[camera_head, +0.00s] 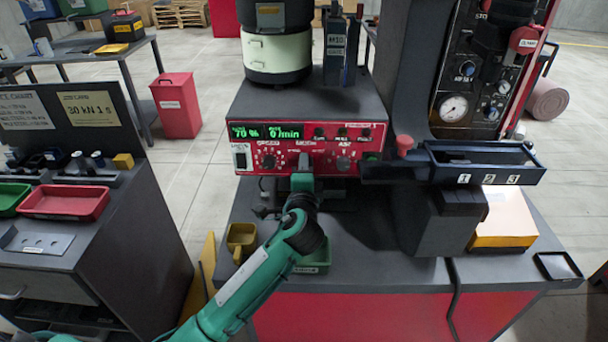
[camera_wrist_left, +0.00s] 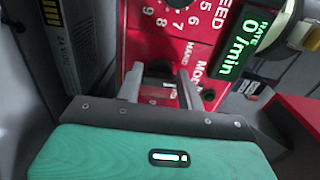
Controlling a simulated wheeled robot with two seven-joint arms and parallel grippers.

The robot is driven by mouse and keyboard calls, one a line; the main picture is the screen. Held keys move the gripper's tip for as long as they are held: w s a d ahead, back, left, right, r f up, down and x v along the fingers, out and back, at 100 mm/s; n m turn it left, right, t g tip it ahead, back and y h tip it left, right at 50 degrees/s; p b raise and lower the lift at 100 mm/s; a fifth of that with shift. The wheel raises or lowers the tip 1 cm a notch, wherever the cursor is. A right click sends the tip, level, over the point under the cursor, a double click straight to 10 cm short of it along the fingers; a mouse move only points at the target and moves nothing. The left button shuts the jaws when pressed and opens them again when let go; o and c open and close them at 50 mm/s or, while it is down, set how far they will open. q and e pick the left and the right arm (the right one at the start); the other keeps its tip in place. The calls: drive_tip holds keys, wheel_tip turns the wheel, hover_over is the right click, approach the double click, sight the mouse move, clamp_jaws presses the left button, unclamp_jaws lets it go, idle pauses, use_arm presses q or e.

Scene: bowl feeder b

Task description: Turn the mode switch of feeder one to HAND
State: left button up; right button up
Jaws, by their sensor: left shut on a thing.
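Feeder one's red control panel (camera_head: 345,160) faces me below the bowl. Its displays read 70 % and 0 /min. My left gripper (camera_head: 303,178) is up against the middle of the panel and hides the mode switch in the head view. In the left wrist view my left gripper (camera_wrist_left: 160,74) has its two grey fingers at either side of the dark mode switch knob (camera_wrist_left: 159,70), shut on it. MODE is printed beside the right finger, and a HAND label shows near that fingertip. The knob's pointer is too hidden to read. My right gripper is not in view.
The speed dial (camera_head: 268,161) is left of the gripper, another knob (camera_head: 343,164) to its right. A navy tray (camera_head: 480,165) numbered 1, 2, 3 juts out at right. A green bin (camera_head: 318,260) and a yellow scoop-like container (camera_head: 241,237) lie below near my arm.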

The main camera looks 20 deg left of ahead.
use_arm(q)
drive_tip(key=shift+d+f+n+b, duration=0.15)
drive_tip(key=shift+n+b, duration=0.75)
drive_tip(key=shift+n, duration=1.3)
drive_tip(key=shift+a+f+n+b, duration=0.15)
drive_tip(key=shift+n+b, duration=0.7)
drive_tip(key=shift+n, duration=1.35)
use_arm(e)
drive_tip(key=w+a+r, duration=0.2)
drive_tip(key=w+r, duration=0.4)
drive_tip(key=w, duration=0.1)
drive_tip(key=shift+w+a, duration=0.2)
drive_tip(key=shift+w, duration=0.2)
use_arm(q)
drive_tip(key=shift+d, duration=0.1)
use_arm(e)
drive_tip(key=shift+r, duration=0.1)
use_arm(q)
drive_tip(key=o, duration=1)
